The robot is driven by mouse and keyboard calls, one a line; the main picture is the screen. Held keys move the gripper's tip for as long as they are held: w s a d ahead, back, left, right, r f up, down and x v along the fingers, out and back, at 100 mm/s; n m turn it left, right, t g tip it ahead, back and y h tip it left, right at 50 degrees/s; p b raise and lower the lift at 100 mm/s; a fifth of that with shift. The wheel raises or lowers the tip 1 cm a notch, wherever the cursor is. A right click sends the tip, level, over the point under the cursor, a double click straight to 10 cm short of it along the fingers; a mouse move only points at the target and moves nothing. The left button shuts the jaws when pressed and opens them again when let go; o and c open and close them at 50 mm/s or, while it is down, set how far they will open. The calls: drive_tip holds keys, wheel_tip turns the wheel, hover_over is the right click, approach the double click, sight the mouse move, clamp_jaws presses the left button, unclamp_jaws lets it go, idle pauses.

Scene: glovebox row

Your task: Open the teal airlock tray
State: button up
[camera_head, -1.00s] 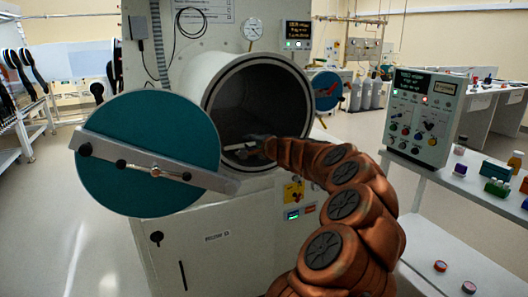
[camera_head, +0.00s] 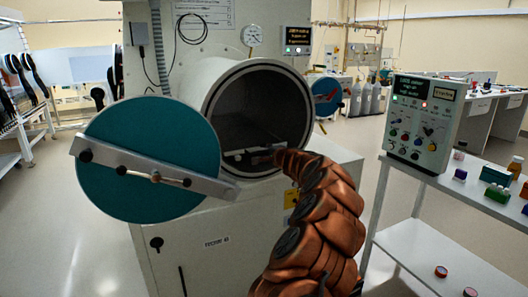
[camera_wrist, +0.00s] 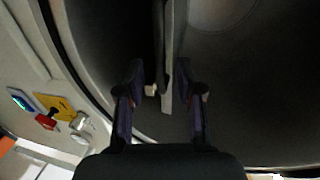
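The airlock's round teal door (camera_head: 150,115) is swung open to the left, with a grey bar across it. Behind it the cylindrical chamber (camera_head: 225,90) stands open and dark inside. My gripper (camera_head: 262,157) is inside the chamber mouth, low down. A greyish strip (camera_head: 236,156), perhaps the tray's front, shows dimly beside it. In the wrist view, my gripper's two dark fingers (camera_wrist: 165,92) are spread apart. A thin grey bar (camera_wrist: 168,55) and a small pale knob (camera_wrist: 151,90) lie between them. I cannot tell whether the fingers touch the bar. No teal tray surface is clear.
A control panel (camera_head: 422,120) stands on a white bench to the right, with several small coloured containers (camera_head: 497,192). A gauge (camera_head: 252,36) is above the chamber. Yellow and red controls (camera_wrist: 55,108) are beside the opening. Floor is free at the left.

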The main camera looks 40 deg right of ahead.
drive_tip(key=shift+x, duration=1.15)
clamp_jaws()
